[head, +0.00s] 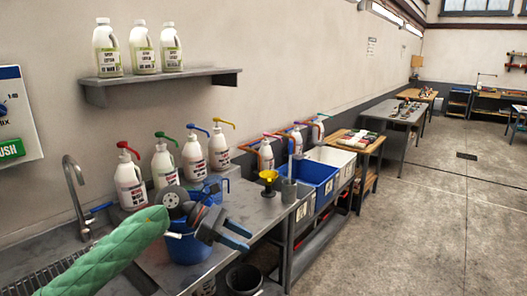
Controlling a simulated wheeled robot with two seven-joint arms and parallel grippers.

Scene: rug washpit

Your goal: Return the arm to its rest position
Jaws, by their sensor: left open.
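My left arm (120,250), in a green quilted sleeve, reaches in from the lower left over the steel counter. My left gripper (243,237) has blue-grey fingers, points right and is open, with nothing visible between the fingers. In the picture it overlaps a blue bucket (188,250) on the counter, and I cannot tell the gap between them. My right gripper is not in view.
Pump bottles with coloured tops, including a red-topped one (131,182), line the wall behind the arm. A sink tap (76,190) is at left. The floor (420,220) at right is clear.

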